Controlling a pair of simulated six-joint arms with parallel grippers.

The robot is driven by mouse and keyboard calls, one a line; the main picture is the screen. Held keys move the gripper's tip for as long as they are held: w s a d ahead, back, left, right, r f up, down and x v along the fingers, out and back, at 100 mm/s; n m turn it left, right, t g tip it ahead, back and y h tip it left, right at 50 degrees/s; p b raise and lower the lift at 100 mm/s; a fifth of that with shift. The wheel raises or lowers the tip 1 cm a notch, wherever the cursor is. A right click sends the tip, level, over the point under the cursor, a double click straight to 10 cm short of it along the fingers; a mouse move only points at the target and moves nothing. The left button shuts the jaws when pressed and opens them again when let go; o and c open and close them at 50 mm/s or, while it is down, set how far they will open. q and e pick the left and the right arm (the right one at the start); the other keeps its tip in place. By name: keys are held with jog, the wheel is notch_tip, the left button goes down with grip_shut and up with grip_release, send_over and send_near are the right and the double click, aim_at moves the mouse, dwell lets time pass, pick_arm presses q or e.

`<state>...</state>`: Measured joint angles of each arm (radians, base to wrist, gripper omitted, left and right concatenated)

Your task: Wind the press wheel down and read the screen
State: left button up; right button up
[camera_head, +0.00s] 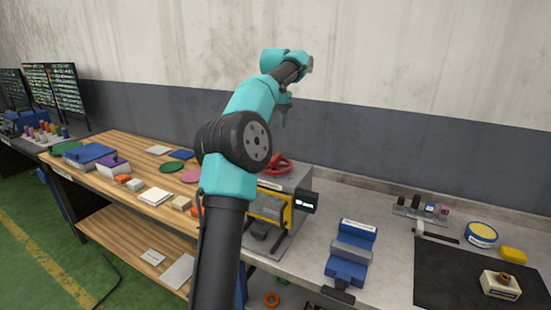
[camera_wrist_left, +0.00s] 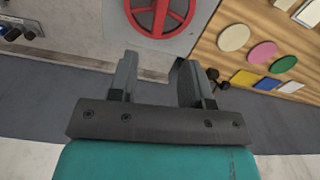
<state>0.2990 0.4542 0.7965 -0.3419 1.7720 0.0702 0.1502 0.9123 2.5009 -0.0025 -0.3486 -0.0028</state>
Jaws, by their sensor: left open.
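The press (camera_head: 298,180) is a grey box on the bench, with a red wheel (camera_head: 278,161) lying flat on its top and a yellow-framed front (camera_head: 270,206). A small dark screen (camera_head: 305,201) with light marks sits at its right side; I cannot read it. My left gripper (camera_head: 285,121) hangs in the air above and behind the wheel, apart from it. In the left wrist view the open, empty fingers (camera_wrist_left: 157,62) point toward the red wheel (camera_wrist_left: 160,16), which is cut by the top edge. My arm hides the press's left part. My right gripper is not in view.
A blue vise (camera_head: 350,255) stands right of the press. Coloured discs and blocks lie on the wooden table (camera_head: 125,195) at left. The wall (camera_head: 400,145) is close behind.

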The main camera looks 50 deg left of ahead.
aim_at(275, 157)
pick_arm(q)
notch_tip(275, 157, down, 13)
jog(key=shift+f, duration=0.15)
dwell(0.4)
jog(key=shift+c, duration=0.2)
grip_shut()
